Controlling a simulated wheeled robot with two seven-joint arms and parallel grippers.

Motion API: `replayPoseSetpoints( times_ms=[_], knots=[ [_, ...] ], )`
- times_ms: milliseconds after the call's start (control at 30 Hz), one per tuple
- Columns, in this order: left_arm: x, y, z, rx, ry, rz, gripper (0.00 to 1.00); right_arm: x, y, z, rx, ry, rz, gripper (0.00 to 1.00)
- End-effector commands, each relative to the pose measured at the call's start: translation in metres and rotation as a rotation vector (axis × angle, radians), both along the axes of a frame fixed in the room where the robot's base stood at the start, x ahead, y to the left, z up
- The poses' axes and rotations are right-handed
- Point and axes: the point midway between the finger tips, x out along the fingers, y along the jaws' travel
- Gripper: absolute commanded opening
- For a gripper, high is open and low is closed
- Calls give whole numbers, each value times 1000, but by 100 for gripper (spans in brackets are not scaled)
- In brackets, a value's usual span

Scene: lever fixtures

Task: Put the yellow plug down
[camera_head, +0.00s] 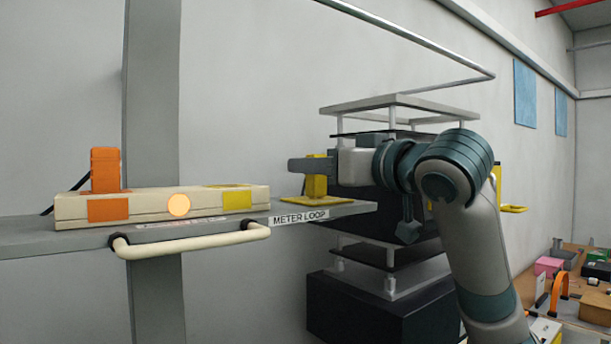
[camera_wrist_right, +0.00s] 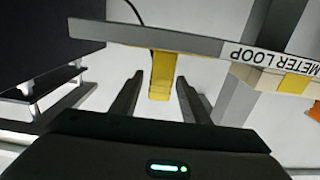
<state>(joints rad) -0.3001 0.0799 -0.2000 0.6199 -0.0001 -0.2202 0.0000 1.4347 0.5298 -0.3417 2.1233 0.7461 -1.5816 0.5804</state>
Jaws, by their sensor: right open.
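The yellow plug (camera_head: 316,187) stands upright on a flat yellow patch (camera_head: 293,199) near the right end of the grey shelf (camera_head: 350,208). My right gripper (camera_head: 305,165) reaches in from the right at the height of the plug's top. In the right wrist view the yellow plug (camera_wrist_right: 161,78) shows between the two spread fingers (camera_wrist_right: 160,88), with a gap on each side. The right gripper is open and does not grip it. A finger covers part of the plug in the head view. My left gripper is not in view.
Left along the shelf is a cream block (camera_head: 155,207) with an orange plug (camera_head: 105,170), a yellow patch (camera_head: 229,199) and a glowing round lamp (camera_head: 179,205). A cream handle bar (camera_head: 190,243) juts out in front. A dark tiered rack (camera_head: 370,310) stands behind my right arm.

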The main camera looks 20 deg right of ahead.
Motion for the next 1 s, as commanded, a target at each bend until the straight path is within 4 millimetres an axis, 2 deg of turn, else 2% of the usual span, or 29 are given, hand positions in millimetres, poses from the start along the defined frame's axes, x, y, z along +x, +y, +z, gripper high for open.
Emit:
replayPoseSetpoints(
  times_ms=[33, 100, 400, 600, 1000],
  knots=[
    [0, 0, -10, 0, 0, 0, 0, -10, -4, -3, -1, -7, -2, 42],
    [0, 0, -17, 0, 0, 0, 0, -22, -8, -4, 0, -5, -2, 42],
    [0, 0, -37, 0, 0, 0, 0, -64, -23, -2, 0, -4, -1, 42],
    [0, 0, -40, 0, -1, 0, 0, -74, -27, -1, -1, -1, -1, 42],
    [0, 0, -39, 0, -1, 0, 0, -74, -27, 0, 0, 0, -1, 42]
  ],
)
